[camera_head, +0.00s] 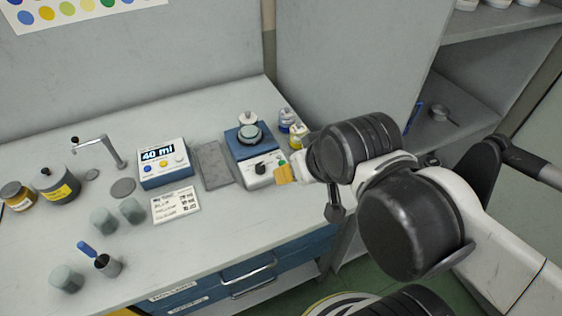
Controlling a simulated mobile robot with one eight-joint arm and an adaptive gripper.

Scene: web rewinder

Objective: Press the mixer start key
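The mixer (241,151) is a blue and white device at the back middle of the counter, with a round vessel on its top plate. Its white front face has a dark knob (260,169) and, to the right, a small green key (282,162). My gripper (284,174) is at the mixer's front right corner, its yellow-orange tip close to the green key. I cannot tell whether it touches the mixer. My arm hides most of the gripper, and its finger opening is too small to read.
Left of the mixer are a grey pad (212,166) and a dispenser (163,163) reading 40 ml. A written card (175,204) lies in front. Small bottles (287,118) stand behind my gripper. Jars and grey cups are at the left. The front right counter is clear.

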